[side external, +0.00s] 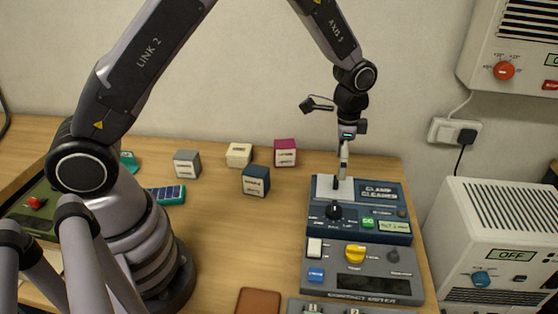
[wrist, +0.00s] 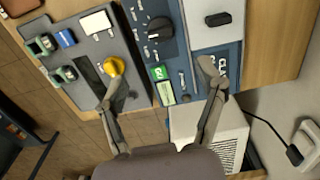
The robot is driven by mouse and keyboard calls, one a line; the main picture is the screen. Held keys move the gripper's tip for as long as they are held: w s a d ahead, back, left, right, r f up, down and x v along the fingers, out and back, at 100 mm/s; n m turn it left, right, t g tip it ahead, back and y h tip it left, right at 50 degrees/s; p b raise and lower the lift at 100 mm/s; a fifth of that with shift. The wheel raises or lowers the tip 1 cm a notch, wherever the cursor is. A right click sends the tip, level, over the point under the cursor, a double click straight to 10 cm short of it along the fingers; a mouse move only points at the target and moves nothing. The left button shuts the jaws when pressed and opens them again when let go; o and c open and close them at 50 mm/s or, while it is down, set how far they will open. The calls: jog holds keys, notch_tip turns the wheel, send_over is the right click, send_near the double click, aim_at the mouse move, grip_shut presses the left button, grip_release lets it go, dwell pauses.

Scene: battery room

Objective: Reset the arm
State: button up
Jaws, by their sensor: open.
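My gripper (side external: 342,168) points down over the back left part of the blue clamp cleaner box (side external: 318,225). In the wrist view my gripper (wrist: 160,75) has its two fingers wide apart with nothing between them. The clamp cleaner (wrist: 175,60) lies below, with a black knob, a green button, a small display and a pale plate (wrist: 210,36) bearing a dark slot or pad. In the side view the fingers overlap the pale plate, and I cannot tell whether they touch it.
A grey panel (side external: 375,262) with a yellow knob (side external: 355,254) sits in front of the cleaner. Several small labelled boxes, including a magenta one (side external: 285,153) and a navy one (side external: 256,180), stand to the left. A white unit (side external: 500,220) marked OFF stands right. The middle tabletop is clear.

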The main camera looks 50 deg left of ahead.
jog(key=s+a+r+n+t, duration=0.25)
jog(key=s+a+r, duration=0.25)
jog(key=s+r, duration=0.45)
jog(key=s+a+r+n+t, duration=0.1)
jog(key=s+a+r+n, duration=0.45)
jog(key=r, duration=0.75)
jog(key=s+n+t, duration=0.1)
jog(key=s+t, duration=0.1)
jog(key=s, duration=1)
jog(key=shift+s+a+r, duration=0.25)
jog(key=shift+s+a, duration=0.05)
